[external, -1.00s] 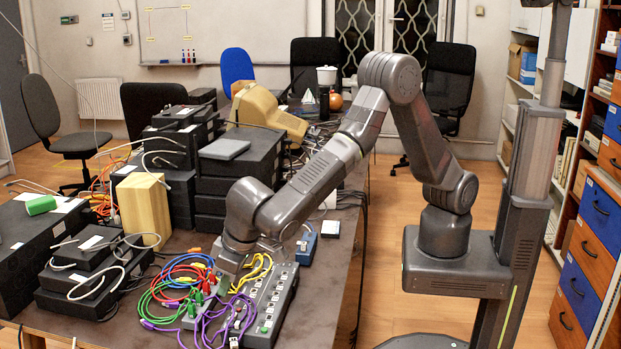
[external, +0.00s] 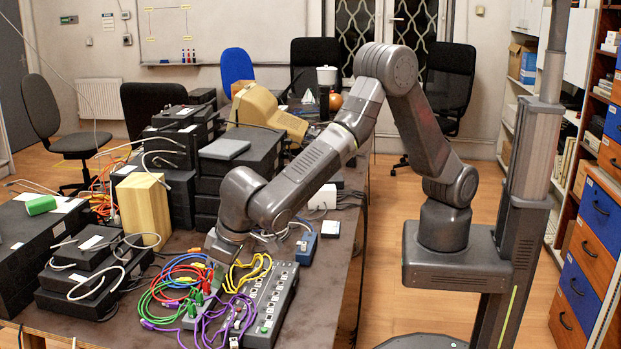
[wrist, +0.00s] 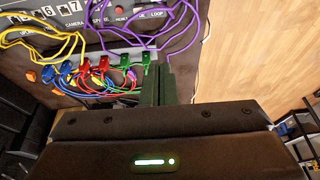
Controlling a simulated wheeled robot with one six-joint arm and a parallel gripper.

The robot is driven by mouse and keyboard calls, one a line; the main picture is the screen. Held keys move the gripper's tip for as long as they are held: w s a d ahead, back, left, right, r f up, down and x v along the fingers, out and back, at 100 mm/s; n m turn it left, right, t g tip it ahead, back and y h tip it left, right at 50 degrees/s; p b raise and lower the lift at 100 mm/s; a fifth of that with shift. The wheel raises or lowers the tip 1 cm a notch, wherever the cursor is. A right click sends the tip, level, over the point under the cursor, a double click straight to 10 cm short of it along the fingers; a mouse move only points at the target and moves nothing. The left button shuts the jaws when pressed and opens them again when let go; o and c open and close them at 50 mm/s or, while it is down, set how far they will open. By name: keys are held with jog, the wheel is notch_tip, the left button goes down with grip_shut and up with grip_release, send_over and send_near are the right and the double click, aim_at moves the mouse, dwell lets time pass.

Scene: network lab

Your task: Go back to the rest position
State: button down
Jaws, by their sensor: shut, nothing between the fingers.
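My gripper (external: 219,262) is at the end of my arm, low over the table and just above the cable bundle. In the wrist view its narrow dark fingers (wrist: 164,84) are together, with nothing between them. They appear beside a row of red, blue and green plugs (wrist: 100,74). Whether the fingers touch the plugs or cables I cannot tell. My arm arches from its base at the right over the table edge.
A grey switch box (external: 272,300) with yellow and purple cables (external: 228,318) lies beside the gripper. A small blue box (external: 306,247) sits behind it. Stacked black devices (external: 237,180) and a yellow block (external: 143,208) stand left. Floor (external: 440,310) is open right of the table.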

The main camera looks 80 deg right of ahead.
jog(key=s+d+r+y+p, duration=0.2)
jog(key=s+d+r+p, duration=0.1)
jog(key=s+r+p, duration=0.3)
notch_tip(320, 180, down, 6)
jog(key=b, duration=0.2)
jog(key=shift+w+a+f+b, duration=0.15)
jog(key=shift+w+a+b, duration=0.2)
jog(key=shift+a, duration=0.1)
jog(key=shift+s, duration=0.1)
